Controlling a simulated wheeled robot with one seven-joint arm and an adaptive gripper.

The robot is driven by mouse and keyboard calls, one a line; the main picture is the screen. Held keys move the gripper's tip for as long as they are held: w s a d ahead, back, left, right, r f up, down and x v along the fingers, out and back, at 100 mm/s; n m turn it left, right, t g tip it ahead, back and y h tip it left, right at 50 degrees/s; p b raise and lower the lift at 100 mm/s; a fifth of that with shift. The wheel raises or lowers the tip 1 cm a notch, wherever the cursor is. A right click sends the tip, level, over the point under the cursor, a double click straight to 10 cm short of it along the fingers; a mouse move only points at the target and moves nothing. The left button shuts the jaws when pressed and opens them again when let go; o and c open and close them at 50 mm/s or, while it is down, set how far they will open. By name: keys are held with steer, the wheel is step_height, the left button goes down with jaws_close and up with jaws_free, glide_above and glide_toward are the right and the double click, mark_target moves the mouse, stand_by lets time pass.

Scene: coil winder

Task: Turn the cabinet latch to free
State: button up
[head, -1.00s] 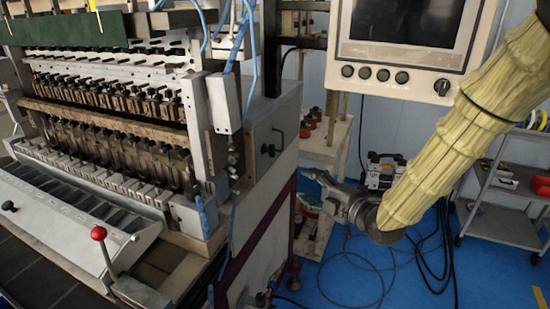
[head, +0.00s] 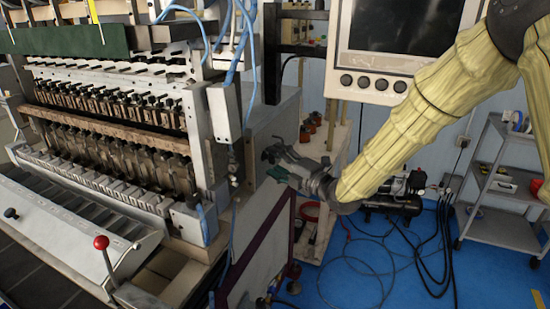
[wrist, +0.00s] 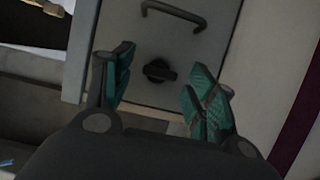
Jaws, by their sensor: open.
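The cabinet latch (wrist: 159,71) is a small dark knob on the grey cabinet panel (wrist: 205,60). In the wrist view it lies ahead of my gripper (wrist: 158,95), between the two teal-padded fingers and a little beyond them. The fingers are spread apart and nothing is between them in contact. In the head view my gripper (head: 272,163) is close to the side of the machine's cabinet and hides the latch there.
A dark bar handle (wrist: 174,11) is on the same panel above the latch. A control screen box (head: 408,45) hangs behind my arm. A grey cart (head: 510,180) stands at the right.

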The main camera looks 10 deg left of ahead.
steer(key=shift+w+a, duration=0.35)
steer(key=shift+a, duration=0.1)
steer(key=c, duration=1)
steer(key=shift+c, duration=0.2)
